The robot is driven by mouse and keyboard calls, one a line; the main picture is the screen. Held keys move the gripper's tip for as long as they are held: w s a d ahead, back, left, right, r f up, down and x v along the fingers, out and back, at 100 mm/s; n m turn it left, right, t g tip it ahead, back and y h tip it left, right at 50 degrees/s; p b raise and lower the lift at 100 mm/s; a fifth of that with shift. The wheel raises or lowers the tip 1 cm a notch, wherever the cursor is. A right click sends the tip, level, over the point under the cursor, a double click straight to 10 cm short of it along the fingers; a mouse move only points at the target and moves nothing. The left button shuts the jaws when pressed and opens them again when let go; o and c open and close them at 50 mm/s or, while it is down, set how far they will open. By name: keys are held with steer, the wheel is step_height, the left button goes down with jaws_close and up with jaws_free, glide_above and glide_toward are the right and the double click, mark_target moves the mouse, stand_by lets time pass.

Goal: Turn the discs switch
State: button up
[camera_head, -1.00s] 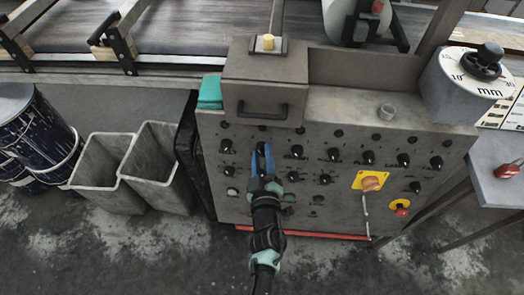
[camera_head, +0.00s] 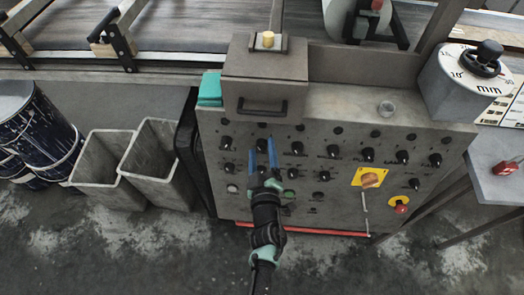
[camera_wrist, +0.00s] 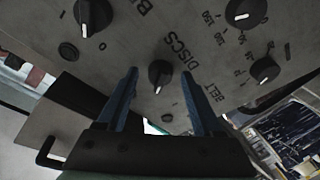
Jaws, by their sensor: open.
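The discs switch (camera_wrist: 160,74) is a small black knob with a pale pointer line, on the grey panel with the word DISCS printed beside it in the wrist view. My gripper (camera_wrist: 159,73) is open, its two blue fingers on either side of the knob in that view. I cannot tell whether they touch it or how deep they reach. In the head view my gripper (camera_head: 262,146) points at the left part of the control panel (camera_head: 340,115), where the fingers partly hide the knob.
Other black knobs stand close by, including one at upper left (camera_wrist: 92,16) and one at right (camera_wrist: 265,69). A yellow-backed switch (camera_head: 370,179) and a red button (camera_head: 401,208) sit at the panel's right. Grey bins (camera_head: 155,165) stand to the left.

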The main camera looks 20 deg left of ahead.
steer(key=shift+s+d, duration=0.1)
steer(key=shift+s, duration=0.05)
steer(key=p+v, duration=0.1)
steer(key=v, duration=1.1)
steer(key=shift+s+d, duration=0.15)
steer(key=shift+s, duration=0.15)
steer(key=shift+s, duration=0.1)
